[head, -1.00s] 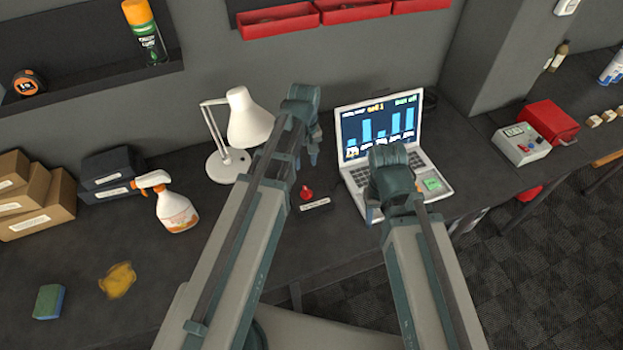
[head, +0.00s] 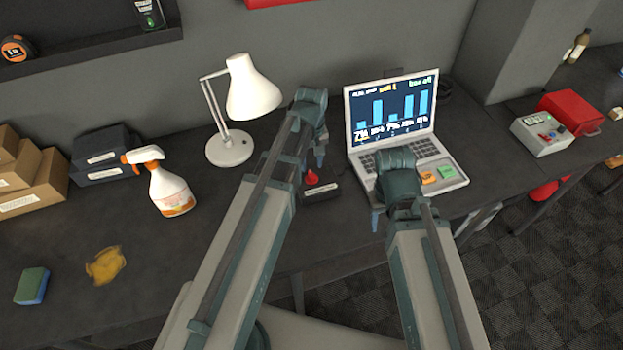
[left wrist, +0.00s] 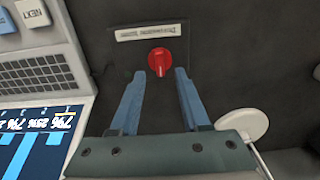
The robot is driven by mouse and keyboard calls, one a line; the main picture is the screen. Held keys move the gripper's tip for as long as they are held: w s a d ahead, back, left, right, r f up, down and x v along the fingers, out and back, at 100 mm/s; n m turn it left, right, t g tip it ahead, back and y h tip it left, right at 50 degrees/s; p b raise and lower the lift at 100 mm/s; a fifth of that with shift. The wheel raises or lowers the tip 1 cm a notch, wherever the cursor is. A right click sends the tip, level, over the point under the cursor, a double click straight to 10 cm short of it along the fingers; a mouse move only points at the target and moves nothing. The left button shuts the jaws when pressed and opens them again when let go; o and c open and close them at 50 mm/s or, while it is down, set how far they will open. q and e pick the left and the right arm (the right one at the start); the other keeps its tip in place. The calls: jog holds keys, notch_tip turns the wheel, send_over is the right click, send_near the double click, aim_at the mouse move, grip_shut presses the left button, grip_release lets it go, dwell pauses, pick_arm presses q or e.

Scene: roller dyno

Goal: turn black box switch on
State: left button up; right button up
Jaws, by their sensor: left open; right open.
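The black box (head: 322,194) lies on the dark bench left of the laptop, with a white label and a red knob (head: 311,178) on it. In the left wrist view the red knob (left wrist: 160,62) sits just beyond and between the fingertips, its pointer line facing down in the picture. My left gripper (head: 315,163) is open and empty above the box; its spread blue fingers (left wrist: 159,74) show in the left wrist view. I cannot tell whether they touch the knob. My right gripper (head: 385,215) is open near the laptop's front edge, fingers partly hidden.
The open laptop (head: 445,182) shows a bar chart. A white lamp (head: 232,148) and spray bottle (head: 171,192) stand left of my left gripper. A grey meter box (head: 540,138) is at right.

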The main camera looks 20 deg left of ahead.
aim_at(311, 174)
pick_arm(q)
notch_tip(311, 174, down, 5)
jog(key=b, duration=0.3)
jog(key=shift+r, duration=0.2)
grip_shut()
